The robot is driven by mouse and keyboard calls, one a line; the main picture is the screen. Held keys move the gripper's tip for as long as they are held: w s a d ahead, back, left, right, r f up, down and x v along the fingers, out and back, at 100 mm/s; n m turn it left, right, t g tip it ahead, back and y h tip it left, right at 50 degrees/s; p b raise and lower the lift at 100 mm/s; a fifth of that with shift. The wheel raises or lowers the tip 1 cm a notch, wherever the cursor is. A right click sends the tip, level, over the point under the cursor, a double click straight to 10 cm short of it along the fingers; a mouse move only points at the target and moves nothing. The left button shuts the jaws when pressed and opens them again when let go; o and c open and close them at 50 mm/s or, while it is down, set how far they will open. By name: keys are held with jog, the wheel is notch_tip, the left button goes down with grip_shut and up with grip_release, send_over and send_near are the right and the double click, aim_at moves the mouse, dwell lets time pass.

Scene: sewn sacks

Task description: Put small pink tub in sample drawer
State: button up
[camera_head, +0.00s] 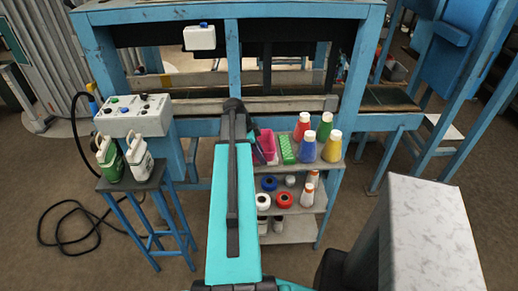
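A small pink tub (267,141) stands at the left of the top shelf of a small rack, just right of my arm. A darker pink or purple piece beside it is partly covered by my arm, and I cannot tell what it is. My turquoise arm link runs up the middle of the view to a dark joint. My gripper does not show; it seems hidden behind the arm. I cannot make out a sample drawer.
A blue stool (133,180) with two jugs stands left, under a control box (134,116). A pale marbled top (430,225) is at the right. A blue-framed machine (232,62) stands behind.

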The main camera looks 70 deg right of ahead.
grip_shut()
jog(key=shift+r, duration=0.15)
dwell(0.4)
jog(key=shift+r+p, duration=0.15)
jog(key=shift+p, duration=0.2)
jog(key=shift+r+b, duration=1.05)
jog(key=shift+r, duration=0.65)
jog(key=w+a+b, duration=0.2)
jog(key=a, duration=0.5)
jog(key=w+a+r+b, duration=0.1)
jog(key=w+a+b, duration=0.1)
jog(key=a, duration=0.6)
jog(key=shift+w+r, duration=0.25)
jog(key=shift+w, duration=0.4)
